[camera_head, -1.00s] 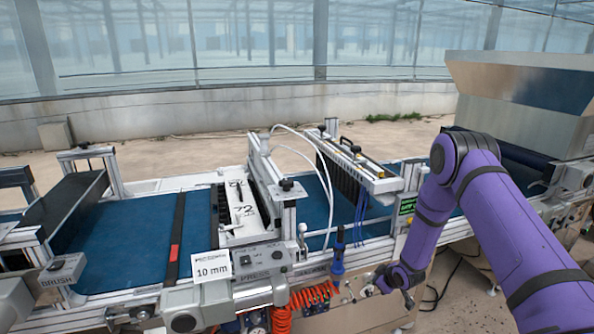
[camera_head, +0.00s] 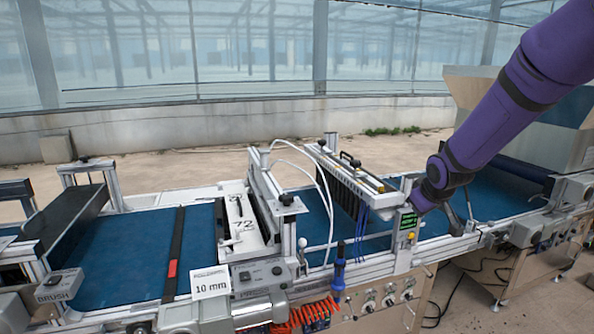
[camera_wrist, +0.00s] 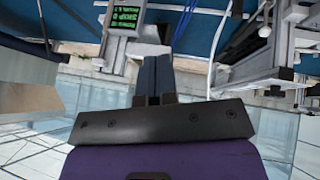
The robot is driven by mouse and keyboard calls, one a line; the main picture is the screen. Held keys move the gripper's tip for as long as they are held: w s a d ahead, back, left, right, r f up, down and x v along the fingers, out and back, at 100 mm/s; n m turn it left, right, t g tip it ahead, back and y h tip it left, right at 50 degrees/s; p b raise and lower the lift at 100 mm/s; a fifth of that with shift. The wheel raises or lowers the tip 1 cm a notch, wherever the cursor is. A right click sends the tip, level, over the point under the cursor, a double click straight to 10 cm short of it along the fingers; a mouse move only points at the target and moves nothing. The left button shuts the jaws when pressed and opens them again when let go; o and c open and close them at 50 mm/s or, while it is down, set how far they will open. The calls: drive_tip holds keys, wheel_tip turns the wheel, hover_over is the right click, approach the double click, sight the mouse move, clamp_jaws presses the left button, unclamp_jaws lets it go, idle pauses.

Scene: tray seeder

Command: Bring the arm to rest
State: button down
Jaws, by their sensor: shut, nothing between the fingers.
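My purple arm reaches down from the upper right in the head view, with its wrist above the seeder's blue belt (camera_head: 487,194). My gripper (camera_wrist: 157,62) shows in the wrist view with its dark fingers together and nothing between them. In the head view I cannot clearly make out the fingers. The tray seeder (camera_head: 378,262) runs across the head view below my arm. Its small green-lit display (camera_head: 407,222) is close to my wrist and also shows in the wrist view (camera_wrist: 124,19).
A bridge with a black handle (camera_head: 350,163) stands left of my wrist. A large metal hopper (camera_head: 480,90) is at the right, partly behind my arm. A blue-handled tool (camera_head: 339,272) and orange coiled hose (camera_head: 305,315) hang at the front. Open floor lies behind the seeder.

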drive_tip(key=s+r+m, duration=0.3)
drive_tip(key=s+r, duration=1.1)
drive_tip(key=s, duration=0.4)
drive_tip(key=s+a+r+m+g, duration=0.1)
drive_tip(key=s+r+m, duration=0.1)
drive_tip(key=s, duration=1.7)
drive_tip(key=shift+a+g, duration=0.35)
drive_tip(key=shift+g, duration=0.05)
